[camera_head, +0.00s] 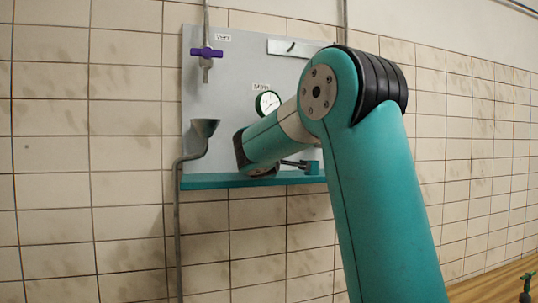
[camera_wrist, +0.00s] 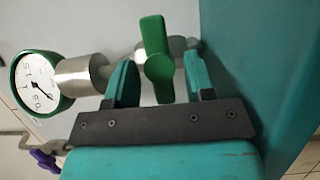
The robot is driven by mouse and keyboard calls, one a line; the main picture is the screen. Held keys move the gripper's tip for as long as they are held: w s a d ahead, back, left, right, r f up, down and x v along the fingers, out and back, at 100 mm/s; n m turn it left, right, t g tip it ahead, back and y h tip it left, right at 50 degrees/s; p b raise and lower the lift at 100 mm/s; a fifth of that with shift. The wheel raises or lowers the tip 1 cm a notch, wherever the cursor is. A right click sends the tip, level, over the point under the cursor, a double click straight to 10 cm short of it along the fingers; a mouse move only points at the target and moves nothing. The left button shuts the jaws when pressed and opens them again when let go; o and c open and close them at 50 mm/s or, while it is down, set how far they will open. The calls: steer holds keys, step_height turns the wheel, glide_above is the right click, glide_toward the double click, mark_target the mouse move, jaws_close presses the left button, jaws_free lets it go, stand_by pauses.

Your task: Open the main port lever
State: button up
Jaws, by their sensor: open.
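A green lever handle (camera_wrist: 153,35) shows in the wrist view on a metal pipe fitting; I take it as the main port lever. My gripper (camera_wrist: 160,62) is open, with one teal finger on each side of the lever. A small gap shows between the lever and each finger; I see no clear contact. In the head view my arm hides the lever, and only a small part of my gripper (camera_head: 302,163) shows just above the teal shelf.
A pressure gauge (camera_wrist: 36,84) with a green rim is beside the metal fitting. The teal shelf (camera_wrist: 260,60) lies close on the right of the wrist view. A purple valve handle (camera_head: 206,53) and a funnel (camera_head: 205,128) are on the grey panel (camera_head: 232,75) at left.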

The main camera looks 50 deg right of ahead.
jaws_close()
steer(key=m, duration=0.2)
steer(key=m+y+b, duration=0.1)
steer(key=m, duration=0.1)
steer(key=shift+g+y+b, duration=0.3)
steer(key=shift+g, duration=0.1)
steer(key=m+y+b, duration=0.1)
steer(key=m+y, duration=0.1)
steer(key=m, duration=0.1)
steer(key=shift+s+d+r+b, duration=0.1)
steer(key=shift+d+r+b, duration=0.05)
steer(key=shift+b, duration=0.2)
steer(key=m+y+b, duration=0.2)
steer(key=m, duration=0.1)
steer(key=shift+d+m+t, duration=0.1)
steer(key=shift+m+t, duration=0.2)
steer(key=shift+t, duration=0.1)
steer(key=shift+s+d+r+m+t+y+b, duration=0.1)
steer(key=shift+m+t+y+b, duration=0.15)
steer(key=shift+m+y, duration=0.35)
steer(key=shift+r+m+t+y+b, duration=0.15)
steer(key=shift+m+y+b, duration=0.15)
steer(key=shift+m, duration=0.5)
steer(key=shift+f, duration=0.1)
